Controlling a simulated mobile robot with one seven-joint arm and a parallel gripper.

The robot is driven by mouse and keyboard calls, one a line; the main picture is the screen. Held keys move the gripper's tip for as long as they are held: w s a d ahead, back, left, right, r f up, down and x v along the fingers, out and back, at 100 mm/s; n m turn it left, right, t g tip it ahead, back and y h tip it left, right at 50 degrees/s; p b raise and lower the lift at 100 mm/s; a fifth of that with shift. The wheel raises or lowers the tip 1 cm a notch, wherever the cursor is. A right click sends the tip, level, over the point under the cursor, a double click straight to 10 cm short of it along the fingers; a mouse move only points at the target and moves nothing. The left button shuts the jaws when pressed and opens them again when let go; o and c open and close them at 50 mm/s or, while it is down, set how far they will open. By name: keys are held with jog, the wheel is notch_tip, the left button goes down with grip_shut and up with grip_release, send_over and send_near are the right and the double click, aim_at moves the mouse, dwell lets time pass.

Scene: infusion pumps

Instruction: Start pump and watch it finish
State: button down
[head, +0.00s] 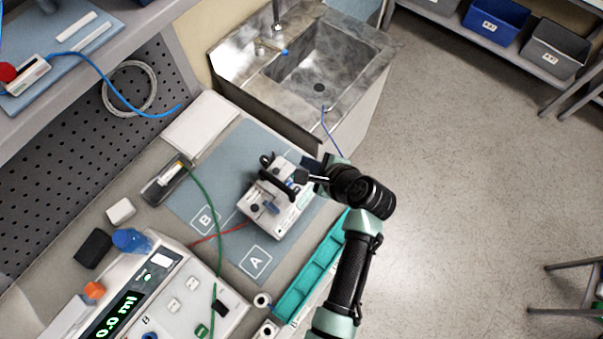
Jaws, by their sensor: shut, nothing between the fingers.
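A small white unit (284,222) with a black bar or handle, dark knobs and a blue part sits on the blue-grey mat (186,203). A larger white console (170,290) at the lower left has a lit green display (112,319) reading 0.0 ml, and several buttons. I cannot tell for certain which of the two is the pump. My gripper (300,177) is shut and empty at the upper right side of the small unit, close to its black bar. Whether it touches the unit is unclear. My arm comes in from the lower right.
A green tube (206,197) and a red tube (218,234) run across the mat. A teal tray (312,265) lies right of the console. A sink (318,70) stands behind. A shelf (115,35) overhangs the upper left. Open floor (460,180) is right.

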notch_tip(320, 180, down, 7)
jog(key=b, duration=0.7)
jog(key=shift+w+a+r, duration=0.1)
jog(key=shift+r, duration=0.1)
jog(key=shift+f+b, duration=0.85)
jog(key=shift+f, duration=0.3)
dwell(0.8)
jog(key=shift+f, duration=0.4)
jog(key=shift+f+b, duration=0.3)
jog(key=shift+f, duration=0.2)
dwell(0.5)
dwell(0.3)
jog(key=shift+r+p, duration=0.9)
jog(key=shift+p, duration=0.15)
